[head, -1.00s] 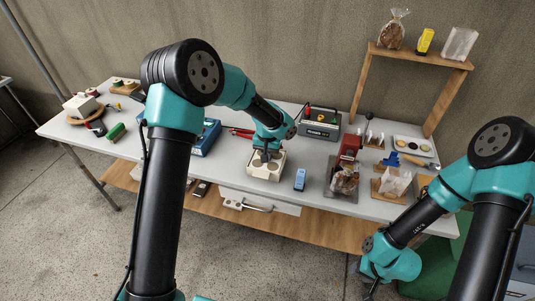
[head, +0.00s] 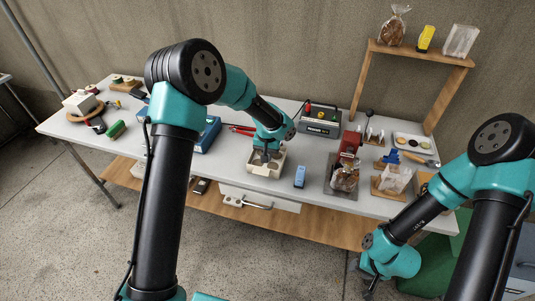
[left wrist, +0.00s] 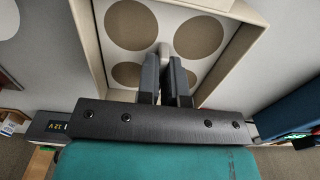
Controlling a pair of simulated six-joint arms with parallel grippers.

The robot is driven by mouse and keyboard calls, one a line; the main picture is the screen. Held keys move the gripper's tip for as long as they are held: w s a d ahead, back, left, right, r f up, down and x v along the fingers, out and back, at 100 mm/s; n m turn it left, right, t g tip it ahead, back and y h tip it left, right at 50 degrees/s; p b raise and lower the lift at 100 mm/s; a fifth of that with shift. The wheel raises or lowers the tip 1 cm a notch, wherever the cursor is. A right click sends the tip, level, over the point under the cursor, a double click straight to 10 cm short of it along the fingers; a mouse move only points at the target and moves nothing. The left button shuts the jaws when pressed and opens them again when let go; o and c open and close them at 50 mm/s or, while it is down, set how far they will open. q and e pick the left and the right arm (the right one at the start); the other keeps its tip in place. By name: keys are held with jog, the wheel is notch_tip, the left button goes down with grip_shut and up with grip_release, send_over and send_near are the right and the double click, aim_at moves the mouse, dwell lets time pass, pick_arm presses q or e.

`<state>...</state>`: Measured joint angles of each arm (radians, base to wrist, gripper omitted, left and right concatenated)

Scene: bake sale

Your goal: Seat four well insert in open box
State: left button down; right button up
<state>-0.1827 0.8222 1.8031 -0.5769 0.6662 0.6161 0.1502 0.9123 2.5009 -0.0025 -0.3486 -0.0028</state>
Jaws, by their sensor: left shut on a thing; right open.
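The open box (head: 267,178) is cream-coloured and stands near the front edge of the table. The pale four-well insert (left wrist: 192,72) has round brown wells and a small upright grip in its middle. It lies inside the box walls (left wrist: 88,45), below the rim; whether it rests on the floor is hidden. My left gripper (left wrist: 166,78) is shut on the insert's middle grip; in the head view the gripper (head: 264,158) reaches down into the box. My right gripper (head: 370,291) is open and empty, low in front of the table.
A blue item (head: 300,176) stands just right of the box. A blue case (head: 207,136) is behind and left of it, and a grey device (head: 320,122) behind and right.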

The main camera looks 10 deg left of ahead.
pick_arm(q)
jog(key=shift+f, duration=0.15)
jog(key=c, duration=1.2)
grip_release()
jog(key=shift+r, duration=4)
